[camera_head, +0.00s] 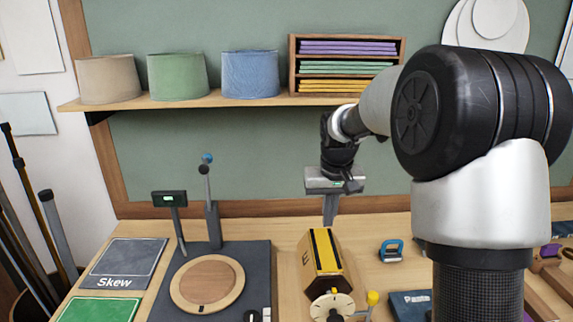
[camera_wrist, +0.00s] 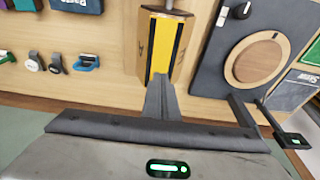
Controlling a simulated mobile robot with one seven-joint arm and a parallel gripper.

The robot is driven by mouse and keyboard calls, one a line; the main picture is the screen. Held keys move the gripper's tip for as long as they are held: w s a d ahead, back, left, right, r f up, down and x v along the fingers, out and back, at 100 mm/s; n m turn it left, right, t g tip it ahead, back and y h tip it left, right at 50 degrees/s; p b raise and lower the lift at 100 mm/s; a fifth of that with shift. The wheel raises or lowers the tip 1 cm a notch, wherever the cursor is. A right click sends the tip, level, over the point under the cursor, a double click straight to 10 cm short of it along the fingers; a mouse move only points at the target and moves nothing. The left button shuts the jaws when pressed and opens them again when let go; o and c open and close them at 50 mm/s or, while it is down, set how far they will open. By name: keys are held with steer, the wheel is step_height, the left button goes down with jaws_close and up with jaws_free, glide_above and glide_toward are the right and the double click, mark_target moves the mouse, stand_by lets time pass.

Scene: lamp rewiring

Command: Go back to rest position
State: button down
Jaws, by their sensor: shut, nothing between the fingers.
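My gripper (camera_head: 329,220) hangs with its fingers pointing down, in front of the green back board and above the rear of the workbench. In the wrist view its two grey fingers (camera_wrist: 161,84) are together, with nothing between them. In the head view the fingers are up and behind a wooden box with a yellow and black striped top (camera_head: 324,252). In the wrist view the same box (camera_wrist: 165,45) shows just past the fingertips. I cannot tell the exact gap to it. My arm reaches in from the right and hides part of the bench.
A shelf (camera_head: 210,101) holds three lampshades and a rack (camera_head: 347,68) of coloured sheets. A round wooden disc (camera_head: 207,283) lies on a dark mat, with a small display post (camera_head: 170,199) behind. A blue clamp-like item (camera_head: 391,250) lies right of the box.

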steer(key=s+r+t, duration=0.1)
steer(key=s+r, duration=0.2)
steer(key=s, duration=0.7)
steer(key=s+r+t, duration=0.1)
steer(key=s+r, duration=0.1)
steer(key=s, duration=0.8)
steer(key=s+r+t, duration=0.1)
steer(key=s+r, duration=0.2)
steer(key=s, duration=0.7)
steer(key=shift+s+r, duration=0.15)
steer(key=shift+r, duration=0.2)
